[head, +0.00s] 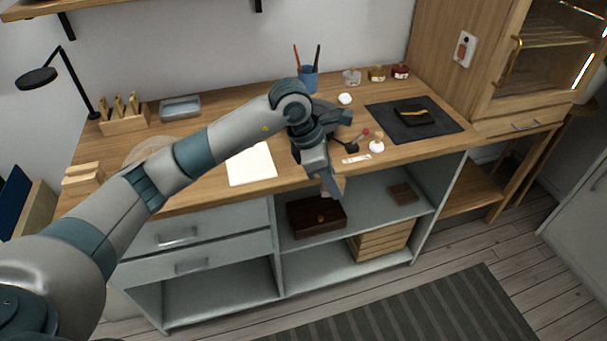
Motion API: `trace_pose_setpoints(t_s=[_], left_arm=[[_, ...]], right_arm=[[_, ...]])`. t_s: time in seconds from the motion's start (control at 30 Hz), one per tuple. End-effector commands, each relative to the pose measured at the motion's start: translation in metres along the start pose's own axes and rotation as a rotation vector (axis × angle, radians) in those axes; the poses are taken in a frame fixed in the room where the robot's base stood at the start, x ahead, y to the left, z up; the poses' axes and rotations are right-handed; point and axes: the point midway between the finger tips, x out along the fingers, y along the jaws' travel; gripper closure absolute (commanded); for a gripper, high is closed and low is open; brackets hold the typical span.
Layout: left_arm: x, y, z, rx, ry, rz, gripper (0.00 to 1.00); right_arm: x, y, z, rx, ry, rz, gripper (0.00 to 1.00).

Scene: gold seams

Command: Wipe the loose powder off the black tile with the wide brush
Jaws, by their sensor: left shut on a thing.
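The black tile (414,117) lies flat on a dark mat (385,126) at the right of the worktop. A gold streak crosses its upper face. Whether that is loose powder or a seam is too small to tell. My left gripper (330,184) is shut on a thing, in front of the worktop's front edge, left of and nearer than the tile. A small light-brown part, seemingly the wide brush (340,184), shows at the fingertips. The rest of it is hidden. My right gripper is not in view.
Small tools and a white-based jar (376,146) lie between the gripper and the mat. A blue cup (309,79) with brushes and several small jars stand behind. A white sheet (251,164) lies left. A cabinet (520,75) bounds the right side.

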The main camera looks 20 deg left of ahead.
Motion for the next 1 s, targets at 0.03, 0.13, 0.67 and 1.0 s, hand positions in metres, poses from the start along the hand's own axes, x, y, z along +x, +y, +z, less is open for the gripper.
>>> trace_pose_setpoints(t_s=[0.03,0.13,0.67,1.0], left_arm=[[0.002,-0.006,0.01,0.014,-0.002,-0.006,1.0],[0.008,-0.014,0.003,0.087,0.001,-0.039,1.0],[0.046,-0.086,-0.043,0.806,0.002,-0.34,1.0],[0.062,-0.14,-0.096,1.481,0.001,-0.618,1.0]], right_arm=[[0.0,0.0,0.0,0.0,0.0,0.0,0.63],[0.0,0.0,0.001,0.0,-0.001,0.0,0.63],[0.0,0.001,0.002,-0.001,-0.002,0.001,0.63],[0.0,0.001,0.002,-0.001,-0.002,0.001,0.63]])
